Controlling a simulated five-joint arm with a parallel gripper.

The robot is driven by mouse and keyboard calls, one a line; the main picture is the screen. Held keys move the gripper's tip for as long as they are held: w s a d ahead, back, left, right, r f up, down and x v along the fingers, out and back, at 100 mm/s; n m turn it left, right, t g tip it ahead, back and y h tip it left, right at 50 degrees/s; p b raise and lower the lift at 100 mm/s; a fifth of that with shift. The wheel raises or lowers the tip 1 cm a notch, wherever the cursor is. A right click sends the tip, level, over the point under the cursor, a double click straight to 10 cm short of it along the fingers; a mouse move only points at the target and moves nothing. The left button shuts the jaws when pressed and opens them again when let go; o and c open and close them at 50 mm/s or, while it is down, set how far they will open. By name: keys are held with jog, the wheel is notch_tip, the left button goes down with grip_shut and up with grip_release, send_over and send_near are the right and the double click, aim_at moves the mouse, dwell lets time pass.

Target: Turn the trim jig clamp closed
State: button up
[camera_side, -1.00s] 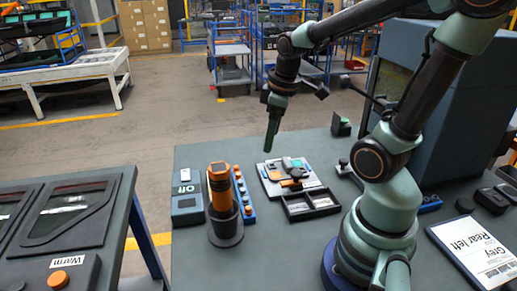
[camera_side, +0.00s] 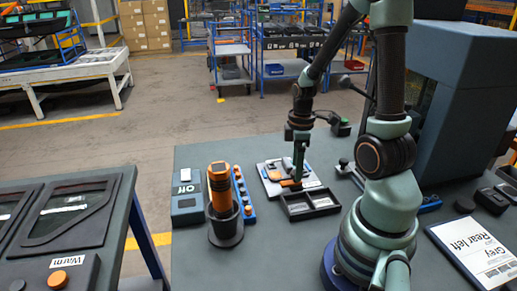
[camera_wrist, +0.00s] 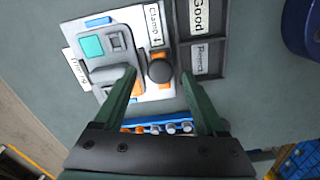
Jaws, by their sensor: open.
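The trim jig (camera_side: 268,178) is a pale plate on the bench, left of my arm. In the wrist view the jig (camera_wrist: 97,22) carries a grey part (camera_wrist: 112,76) with a teal square on it. The clamp knob (camera_wrist: 160,70) is dark and round, with orange below it, beside a label reading "Clamp" with an arrow. My gripper (camera_wrist: 158,74) is open, its dark green fingertips on either side of the knob. I cannot tell whether they touch it. In the side view my gripper (camera_side: 298,179) points down at the jig and hides part of it.
A black two-compartment tray (camera_side: 310,212) sits close in front of the jig. A blue rack (camera_side: 239,183) with several knobs is left of it. Further left stand an orange tool (camera_side: 219,183) in a dark cup and a box marked "Off" (camera_side: 186,208). A large dark cabinet (camera_side: 460,100) stands right.

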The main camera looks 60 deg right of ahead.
jog(key=shift+f, duration=0.5)
grip_shut()
